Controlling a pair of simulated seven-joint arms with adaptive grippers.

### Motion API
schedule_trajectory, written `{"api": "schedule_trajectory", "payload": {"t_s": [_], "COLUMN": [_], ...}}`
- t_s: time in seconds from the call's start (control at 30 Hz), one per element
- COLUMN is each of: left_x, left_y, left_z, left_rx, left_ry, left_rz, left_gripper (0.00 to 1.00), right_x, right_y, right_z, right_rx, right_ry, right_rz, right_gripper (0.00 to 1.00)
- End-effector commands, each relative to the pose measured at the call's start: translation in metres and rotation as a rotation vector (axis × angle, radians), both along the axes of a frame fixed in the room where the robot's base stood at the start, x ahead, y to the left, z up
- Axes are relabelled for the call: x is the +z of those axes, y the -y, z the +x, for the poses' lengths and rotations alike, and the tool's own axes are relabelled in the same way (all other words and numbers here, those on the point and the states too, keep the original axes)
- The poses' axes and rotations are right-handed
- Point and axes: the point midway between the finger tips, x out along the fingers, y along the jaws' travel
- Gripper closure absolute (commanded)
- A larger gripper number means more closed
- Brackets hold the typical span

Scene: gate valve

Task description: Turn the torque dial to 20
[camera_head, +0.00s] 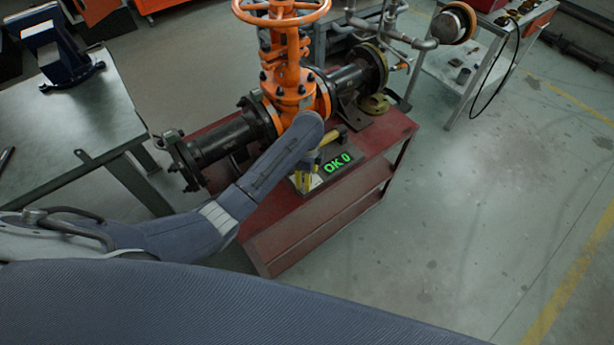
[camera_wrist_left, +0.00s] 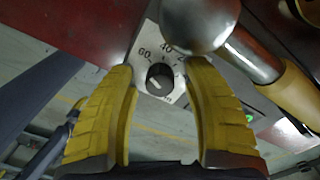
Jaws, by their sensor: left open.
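The torque dial (camera_wrist_left: 160,77) is a dark round knob on a pale plate (camera_wrist_left: 147,60). The plate has printed numbers; 60 and 40 are readable, and another is partly hidden. I cannot read the dial's exact setting. My left gripper (camera_wrist_left: 159,72) is open, its two yellow fingers on either side of the knob in the wrist view, with visible gaps. In the head view the left gripper (camera_head: 305,180) points down at a grey box whose green display (camera_head: 338,162) reads "OK 0". The arm hides most of the box's left part there.
A tool with a silver round head (camera_wrist_left: 195,22) and a yellow handle (camera_wrist_left: 295,92) lies close beside the dial. The orange gate valve (camera_head: 290,85) and black pipe stand behind on the red cart (camera_head: 345,205). Open floor lies to the right.

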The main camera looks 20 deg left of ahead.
Motion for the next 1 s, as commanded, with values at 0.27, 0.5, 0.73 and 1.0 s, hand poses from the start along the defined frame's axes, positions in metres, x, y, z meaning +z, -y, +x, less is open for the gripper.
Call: {"api": "schedule_trajectory", "payload": {"t_s": [0.27,0.5,0.73,1.0], "left_x": [0.0003,0.0004,0.0005,0.0011], "left_y": [-0.0001,-0.0001,-0.0004,-0.0020], "left_z": [0.0001,0.0001,0.0003,0.0011], "left_rx": [0.000,0.000,-0.004,-0.096], "left_ry": [0.000,0.000,0.000,0.002], "left_rz": [0.000,0.000,0.000,0.004], "left_gripper": [0.73,1.00,1.00,1.00], "right_x": [0.0000,0.0000,0.0001,0.0000], "right_y": [0.0003,0.0016,0.0034,0.0036], "right_z": [0.0001,0.0001,0.0002,0.0003], "right_rx": [0.000,0.001,0.001,0.001], "right_ry": [0.000,0.001,0.000,0.000], "right_rz": [0.000,-0.002,-0.003,-0.003], "right_gripper": [0.56,0.56,0.56,0.56]}}
